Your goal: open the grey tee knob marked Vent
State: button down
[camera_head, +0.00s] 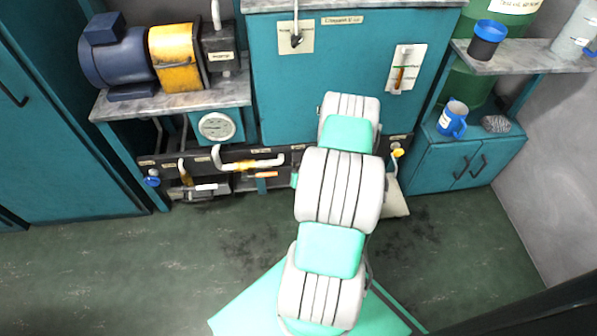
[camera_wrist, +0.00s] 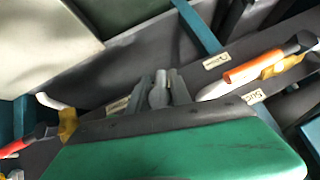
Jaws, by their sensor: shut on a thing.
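The grey tee knob (camera_wrist: 158,94) shows at the middle of the wrist view, between the grey fingers of my gripper (camera_wrist: 160,88). My gripper is shut on it. The knob's lower part is hidden behind the green housing of my gripper. A small label (camera_wrist: 118,106) lies just left of the fingers, too small and partly covered to read. In the head view my arm covers the knob and my gripper, at the dark manifold (camera_head: 232,157) under the teal tank (camera_head: 330,85).
An orange-handled lever (camera_wrist: 255,68) lies to the right of the fingers and a red-handled one (camera_wrist: 22,143) to the left. The head view shows a white pipe (camera_head: 262,162) left of my arm, and a blue motor (camera_head: 115,57) on a shelf.

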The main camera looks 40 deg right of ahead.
jog(key=g+h, duration=0.1)
jog(key=n+g+h, duration=0.1)
jog(key=s+n+h, duration=0.1)
jog(key=shift+d+f+g+h+b, duration=0.25)
jog(key=shift+g+h+b, duration=0.05)
jog(key=shift+g, duration=0.1)
dwell(0.5)
jog(key=c, duration=1.2)
grip_release()
jog(key=shift+d+r, duration=0.15)
jog(key=shift+o, duration=0.2)
jog(key=shift+w, duration=0.15)
jog(key=shift+r, duration=0.15)
jog(key=p+v, duration=0.3)
jog(key=v, duration=0.4)
jog(key=shift+s+a, duration=0.25)
jog(key=shift+a, duration=0.05)
